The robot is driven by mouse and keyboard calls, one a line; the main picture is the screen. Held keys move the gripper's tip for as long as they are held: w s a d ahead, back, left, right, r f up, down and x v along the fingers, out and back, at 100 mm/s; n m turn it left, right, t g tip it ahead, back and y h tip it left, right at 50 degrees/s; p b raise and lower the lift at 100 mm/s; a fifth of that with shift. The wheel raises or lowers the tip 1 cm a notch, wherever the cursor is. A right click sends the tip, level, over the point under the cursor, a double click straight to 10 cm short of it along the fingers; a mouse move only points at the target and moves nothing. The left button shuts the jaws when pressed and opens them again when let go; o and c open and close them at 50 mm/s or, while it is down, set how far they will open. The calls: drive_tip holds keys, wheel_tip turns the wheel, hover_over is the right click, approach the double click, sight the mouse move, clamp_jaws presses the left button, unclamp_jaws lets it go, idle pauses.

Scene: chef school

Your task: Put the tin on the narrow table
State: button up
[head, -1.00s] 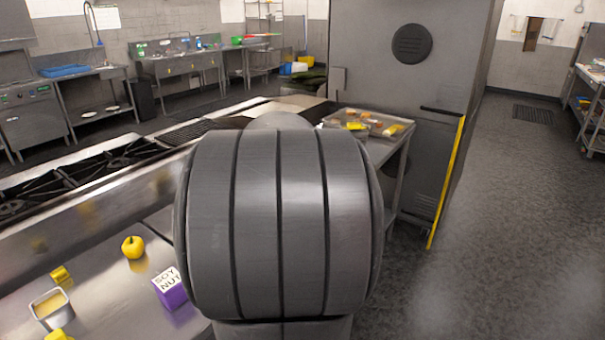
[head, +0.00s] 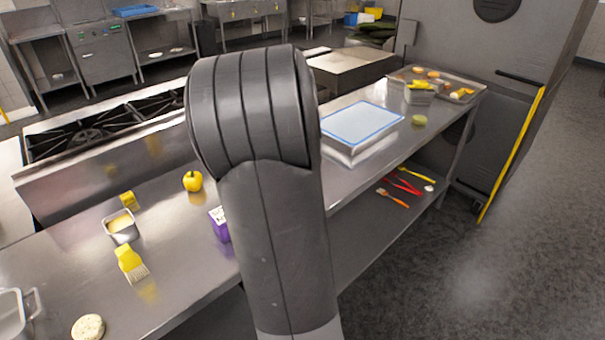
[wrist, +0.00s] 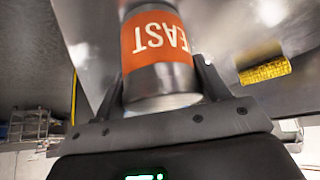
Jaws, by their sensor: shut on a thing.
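A metal tin (wrist: 158,75) with an orange label reading "EAST" in part is between the fingers of my gripper (wrist: 163,88) in the wrist view. My gripper is shut on it. The tin's far end is cut off by the top of the picture. A long steel table (head: 185,265) runs diagonally through the head view; I cannot tell whether it is the narrow table. My arm covers part of it and hides my gripper and the tin in that view.
On the steel table are a yellow pepper (head: 193,181), a purple box (head: 219,224), a small metal container (head: 121,228), a yellow brush (head: 130,262), a blue-edged board (head: 362,123) and a food tray (head: 460,94). Bare steel shows between them. Utensils (head: 405,185) lie on the lower shelf. Open floor (head: 480,260) lies right.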

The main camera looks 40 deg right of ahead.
drive_tip(key=shift+f, duration=0.1)
drive_tip(key=o, duration=1.2)
drive_tip(key=shift+s+a+r, duration=0.1)
drive_tip(key=shift+a+r, duration=0.2)
drive_tip(key=shift+r, duration=0.3)
drive_tip(key=v, duration=1.1)
drive_tip(key=shift+s, duration=0.1)
drive_tip(key=s+a+r+n+y, duration=0.1)
drive_tip(key=s+a+n, duration=0.2)
drive_tip(key=a, duration=0.7)
drive_tip(key=s+a+n+t+y, duration=0.1)
drive_tip(key=s+a+n, duration=0.3)
drive_tip(key=a, duration=0.6)
drive_tip(key=s+a+r+n+y, duration=0.1)
drive_tip(key=s+a+n+y, duration=0.2)
drive_tip(key=s+a, duration=0.4)
drive_tip(key=shift+s+a+r+n+t, duration=0.15)
drive_tip(key=shift+a+n+t, duration=0.1)
drive_tip(key=shift+a, duration=0.8)
drive_tip(key=shift+w+a+r+n+t, duration=0.15)
drive_tip(key=shift+a+n, duration=0.1)
drive_tip(key=shift+a, duration=0.8)
